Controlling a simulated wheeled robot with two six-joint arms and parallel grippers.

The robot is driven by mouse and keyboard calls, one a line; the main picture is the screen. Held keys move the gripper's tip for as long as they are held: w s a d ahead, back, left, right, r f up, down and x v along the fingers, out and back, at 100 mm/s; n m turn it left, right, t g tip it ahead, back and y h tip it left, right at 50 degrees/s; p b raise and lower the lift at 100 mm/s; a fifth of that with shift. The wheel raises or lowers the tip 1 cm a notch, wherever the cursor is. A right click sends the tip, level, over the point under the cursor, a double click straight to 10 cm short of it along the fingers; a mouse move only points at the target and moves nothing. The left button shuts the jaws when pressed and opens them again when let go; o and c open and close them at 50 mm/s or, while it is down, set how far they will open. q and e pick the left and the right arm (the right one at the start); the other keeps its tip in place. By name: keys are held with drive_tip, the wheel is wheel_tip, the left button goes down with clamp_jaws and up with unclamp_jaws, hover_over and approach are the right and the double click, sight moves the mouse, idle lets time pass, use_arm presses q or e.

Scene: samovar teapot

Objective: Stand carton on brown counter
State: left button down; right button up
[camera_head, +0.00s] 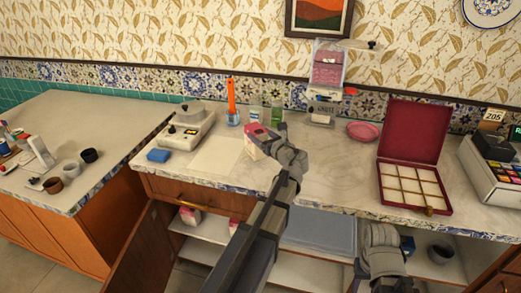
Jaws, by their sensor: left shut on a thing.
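A small pink-red and white carton (259,134) is tilted in my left gripper (272,146), which is shut on it. The carton is over the marble top of the wooden-fronted counter (320,172), near a pale square sheet (226,158). The picture does not make clear whether it touches the top. My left arm hides part of the counter front. My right gripper (384,252) is low at the counter's front, by the open shelf; its fingers are not clear. Another counter (90,118) with brown wooden sides and a pale top stands at the left.
A pink dish (363,130), an open red box (412,165) and a cash register (492,165) are to the right. A cabinet door (142,255) hangs open below; more cartons (190,215) are on the shelf.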

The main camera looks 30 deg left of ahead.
sight(261, 158)
use_arm(q)
wheel_tip(261, 158, down, 4)
drive_tip(key=b, duration=0.3)
drive_tip(key=shift+r+b, duration=0.2)
drive_tip(key=shift+b, duration=0.15)
drive_tip(key=shift+f, duration=0.2)
unclamp_jaws()
drive_tip(key=shift+r, duration=0.1)
drive_tip(key=shift+r, duration=0.1)
